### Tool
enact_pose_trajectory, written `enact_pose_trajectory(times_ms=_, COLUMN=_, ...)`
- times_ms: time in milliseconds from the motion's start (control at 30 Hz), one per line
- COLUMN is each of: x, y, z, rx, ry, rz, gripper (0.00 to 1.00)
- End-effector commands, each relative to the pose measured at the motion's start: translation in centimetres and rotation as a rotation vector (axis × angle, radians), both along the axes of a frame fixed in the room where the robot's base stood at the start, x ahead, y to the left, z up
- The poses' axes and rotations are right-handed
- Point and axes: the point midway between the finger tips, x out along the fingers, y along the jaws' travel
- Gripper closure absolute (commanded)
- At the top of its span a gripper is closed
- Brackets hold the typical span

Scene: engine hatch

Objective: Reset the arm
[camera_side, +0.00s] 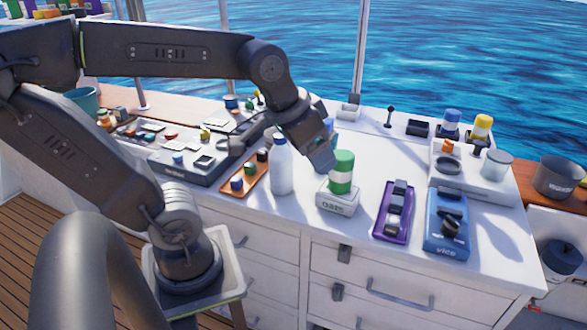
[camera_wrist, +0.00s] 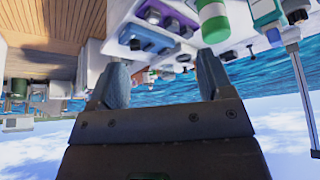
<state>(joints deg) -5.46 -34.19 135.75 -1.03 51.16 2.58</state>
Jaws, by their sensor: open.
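My gripper (camera_side: 322,158) is above the white counter (camera_side: 355,238), close to the green-bodied bottle (camera_side: 341,172) that stands on a white block. In the wrist view its two fingers (camera_wrist: 162,80) are spread apart with nothing between them. My arm is reached out over the counter from its base at the left. The wrist view is upside down, with sky at the bottom. It shows the green bottle (camera_wrist: 213,20) and the purple tray (camera_wrist: 148,38) beyond the fingers.
A white bottle (camera_side: 281,166) stands left of my gripper, beside an orange tray (camera_side: 242,190). A purple tray (camera_side: 380,226) and a blue vice (camera_side: 434,243) lie to the right. A clear jar (camera_side: 497,165) and dark pot (camera_side: 557,178) are further right. Poles (camera_side: 361,50) rise behind the counter.

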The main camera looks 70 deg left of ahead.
Motion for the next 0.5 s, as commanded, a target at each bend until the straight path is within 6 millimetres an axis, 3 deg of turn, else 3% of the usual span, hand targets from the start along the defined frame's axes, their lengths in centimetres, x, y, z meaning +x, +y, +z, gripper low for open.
enact_pose_trajectory(times_ms=100, x=-2.9, y=-1.5, z=-1.2, rx=-0.001, ry=-0.013, rz=-0.043, gripper=0.26)
enact_pose_trajectory(times_ms=200, x=-4.0, y=-2.0, z=-1.8, rx=-0.002, ry=-0.016, rz=-0.057, gripper=0.26)
enact_pose_trajectory(times_ms=500, x=-4.2, y=-2.1, z=-2.0, rx=-0.003, ry=-0.015, rz=-0.060, gripper=0.26)
